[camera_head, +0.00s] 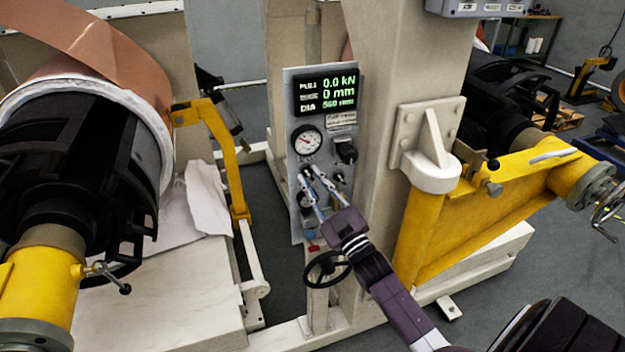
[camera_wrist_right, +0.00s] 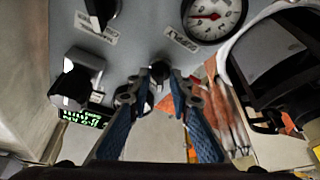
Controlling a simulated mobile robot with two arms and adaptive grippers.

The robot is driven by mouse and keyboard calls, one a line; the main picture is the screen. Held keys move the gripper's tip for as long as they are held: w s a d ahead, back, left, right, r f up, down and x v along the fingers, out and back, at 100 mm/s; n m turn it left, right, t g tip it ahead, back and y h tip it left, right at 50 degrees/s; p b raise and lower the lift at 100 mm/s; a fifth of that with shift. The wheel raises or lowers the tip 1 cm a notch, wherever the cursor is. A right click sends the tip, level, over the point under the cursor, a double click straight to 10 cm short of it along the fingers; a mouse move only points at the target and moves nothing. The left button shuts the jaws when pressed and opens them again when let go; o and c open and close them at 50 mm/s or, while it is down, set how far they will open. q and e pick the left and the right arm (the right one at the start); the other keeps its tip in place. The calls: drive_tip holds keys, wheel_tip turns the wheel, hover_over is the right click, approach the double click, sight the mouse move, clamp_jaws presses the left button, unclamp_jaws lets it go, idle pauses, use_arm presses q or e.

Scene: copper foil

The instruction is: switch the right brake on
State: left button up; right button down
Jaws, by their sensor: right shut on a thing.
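The grey control panel (camera_head: 297,225) stands upright on the machine frame, with a lit green display (camera_head: 326,91) and a dial gauge (camera_head: 306,140). My right gripper (camera_head: 309,171) reaches up to the panel below this gauge. In the right wrist view its blue-padded fingers (camera_wrist_right: 156,82) are at either side of a small black knob (camera_wrist_right: 159,70) and shut on it. My left gripper is not in view.
A black selector switch (camera_head: 345,150) sits right of the gauge. A black handwheel (camera_head: 327,268) stands below my right gripper. A yellow arm (camera_head: 475,215) lies to the right. A copper foil roll on a black core (camera_head: 70,165) fills the left.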

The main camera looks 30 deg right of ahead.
drive_tip(key=shift+f, duration=0.1)
idle(0.3)
drive_tip(key=c, duration=2.1)
unclamp_jaws()
drive_tip(key=v, duration=1.2)
drive_tip(key=shift+d, duration=0.1)
